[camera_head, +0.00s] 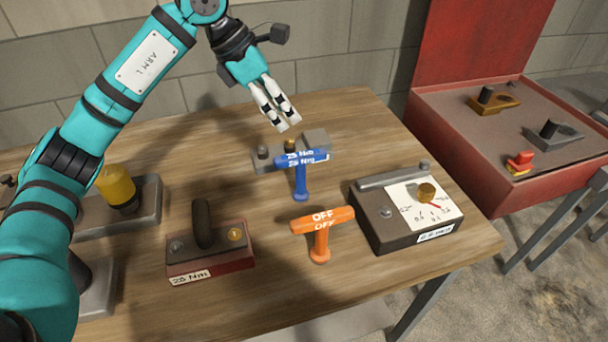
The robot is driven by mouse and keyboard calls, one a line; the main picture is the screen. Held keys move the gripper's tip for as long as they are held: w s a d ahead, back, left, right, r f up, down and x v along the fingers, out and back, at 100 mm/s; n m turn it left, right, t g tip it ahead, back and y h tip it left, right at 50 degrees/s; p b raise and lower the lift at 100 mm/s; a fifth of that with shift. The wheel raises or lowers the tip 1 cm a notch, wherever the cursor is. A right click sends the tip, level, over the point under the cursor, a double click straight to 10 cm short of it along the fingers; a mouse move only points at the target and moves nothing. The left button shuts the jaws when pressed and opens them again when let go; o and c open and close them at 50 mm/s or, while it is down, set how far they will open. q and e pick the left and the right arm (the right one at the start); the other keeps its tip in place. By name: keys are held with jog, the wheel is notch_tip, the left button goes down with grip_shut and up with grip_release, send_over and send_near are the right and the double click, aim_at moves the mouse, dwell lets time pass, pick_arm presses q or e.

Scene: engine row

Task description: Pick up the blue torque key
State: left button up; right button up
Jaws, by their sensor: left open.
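The blue torque key (301,178) stands upright near the middle of the wooden table. It has a T shape, with white "25 Nm" lettering on its crossbar. My left gripper (286,121) is open and empty, above and slightly left of the key, with its fingers pointing down towards it. A gap shows between the fingertips and the key. A grey block with small knobs (265,158) sits right behind the key and is partly hidden by it. My right gripper is not in the view.
An orange "OFF" T-key (320,239) stands close in front. A gauge box (389,237) is to the right and a "25 Nm" box with a black lever (215,259) to the left. A yellow-knobbed unit (146,206) is farther left. A red case (472,189) stands beyond the table (350,110).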

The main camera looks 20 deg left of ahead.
pick_arm(q)
jog(key=a+y, duration=0.1)
jog(key=a, duration=0.1)
jog(key=p, duration=0.3)
send_near(298, 154)
jog(key=shift+y, duration=0.3)
jog(key=x, duration=0.6)
jog(key=shift+s+d+f, duration=0.1)
jog(key=shift+d+f, duration=0.05)
jog(key=shift+d, duration=0.05)
jog(key=p+x, duration=0.3)
jog(key=x, duration=0.2)
jog(key=shift+d, duration=0.1)
jog(key=shift+f, duration=0.2)
grip_shut()
jog(key=shift+r, duration=0.15)
